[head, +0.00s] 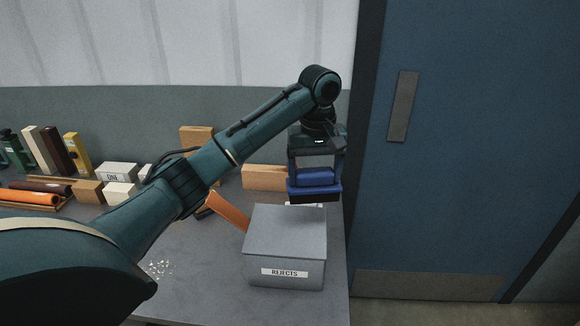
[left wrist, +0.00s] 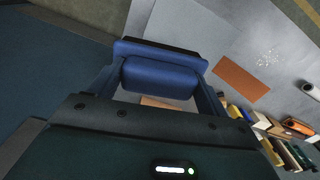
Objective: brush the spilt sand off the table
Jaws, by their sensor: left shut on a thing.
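My left gripper (head: 316,174) is shut on a blue brush (head: 315,188) with dark bristles facing down. It holds the brush in the air near the table's right end, just behind and above the grey box in the head view. The brush also fills the upper middle of the left wrist view (left wrist: 160,77). The spilt sand (head: 160,269) is a small pale scatter on the grey table (head: 205,290), at the front left of the box and well away from the brush. It also shows in the left wrist view (left wrist: 267,57). My right gripper is out of view.
A grey box labelled REJECTS (head: 285,245) stands near the table's right edge, with an orange slab (head: 228,211) beside it. Wooden blocks (head: 265,177), a white block marked ONE (head: 117,172) and several bottles and bricks line the back. A blue door (head: 455,180) stands at right.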

